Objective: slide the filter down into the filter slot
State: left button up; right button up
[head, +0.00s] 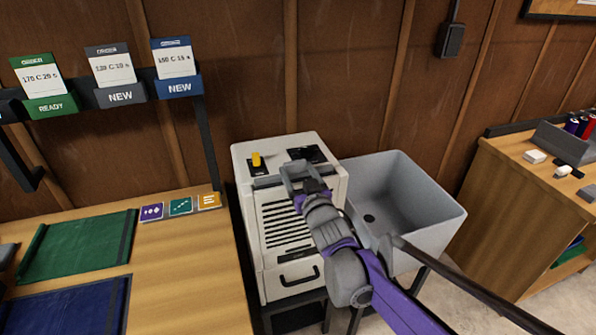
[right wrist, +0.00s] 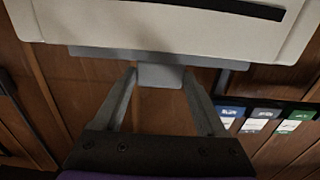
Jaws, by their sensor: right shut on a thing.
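My right gripper (head: 292,172) is over the top front of the off-white machine (head: 275,270). In the right wrist view its two fingers (right wrist: 161,78) are shut on the grey tab (right wrist: 160,76) of the filter. The filter shows there as a grey bar (right wrist: 95,52) beside the pale casing (right wrist: 120,25). In the head view a grey strip of it (head: 266,183) shows left of the gripper. A dark strip, perhaps the filter slot (right wrist: 215,7), crosses the casing in the wrist view. I cannot tell whether the filter is inside the slot. My left gripper is out of view.
A yellow switch (head: 256,160) and a dark panel (head: 308,154) are on the machine's top. A grey sink (head: 430,215) stands close on its right. A wooden bench (head: 200,280) with green and blue mats is left. A wooden cabinet (head: 510,200) is right.

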jog(key=shift+f, duration=0.5)
jog(key=o, duration=1.2)
jog(key=shift+s, duration=0.15)
jog(key=v, duration=1)
jog(key=shift+s+d, duration=0.15)
jog(key=shift+s, duration=0.1)
